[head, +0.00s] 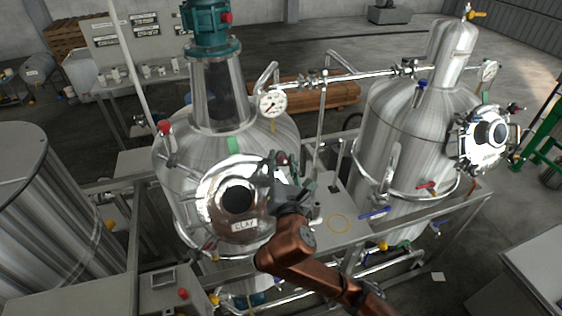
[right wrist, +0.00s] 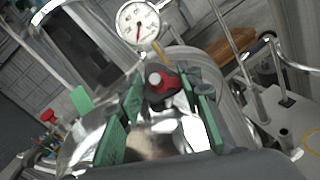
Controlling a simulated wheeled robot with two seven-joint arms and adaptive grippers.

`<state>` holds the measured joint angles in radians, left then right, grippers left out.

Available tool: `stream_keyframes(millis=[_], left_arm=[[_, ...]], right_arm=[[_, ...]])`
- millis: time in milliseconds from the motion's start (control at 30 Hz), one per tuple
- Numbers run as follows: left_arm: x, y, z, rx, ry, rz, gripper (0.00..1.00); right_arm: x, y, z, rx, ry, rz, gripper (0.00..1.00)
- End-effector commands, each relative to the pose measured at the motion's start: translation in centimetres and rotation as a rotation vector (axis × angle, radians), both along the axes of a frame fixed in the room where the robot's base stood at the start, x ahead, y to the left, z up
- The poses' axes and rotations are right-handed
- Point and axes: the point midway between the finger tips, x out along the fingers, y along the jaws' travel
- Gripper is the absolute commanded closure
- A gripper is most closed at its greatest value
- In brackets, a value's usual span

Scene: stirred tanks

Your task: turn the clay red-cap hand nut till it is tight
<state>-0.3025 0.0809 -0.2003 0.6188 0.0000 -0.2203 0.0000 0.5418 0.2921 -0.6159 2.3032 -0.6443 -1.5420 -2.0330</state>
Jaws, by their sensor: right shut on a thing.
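The clay tank (head: 265,135) is a brushed steel vessel with a round shiny hatch (head: 213,196) and a "CLAY" label (head: 244,225). The red-cap hand nut (right wrist: 155,82) shows in the right wrist view between the green finger pads, with its dark body below the cap. Its red cap (head: 281,158) just shows above my gripper in the head view. My right gripper (head: 284,182) is at the hatch's upper right edge, shut on this nut. The nut's thread and seat are hidden. My left gripper is not in view.
A pressure gauge (head: 272,104) and pipe stand close behind the gripper. Another red cap (head: 164,126) is at the tank's upper left. A second steel tank (head: 405,130) with its own hatch stands to the right, and steel frame rails run in front.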

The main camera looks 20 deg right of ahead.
Motion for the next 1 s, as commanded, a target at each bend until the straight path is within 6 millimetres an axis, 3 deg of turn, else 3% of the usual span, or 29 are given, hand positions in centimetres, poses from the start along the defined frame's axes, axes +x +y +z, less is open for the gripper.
stream_keyframes(millis=[1000], left_arm=[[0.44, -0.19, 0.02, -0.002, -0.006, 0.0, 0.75]], right_arm=[[0.11, 0.28, 0.32, 0.754, 0.029, -0.474, 0.91]])
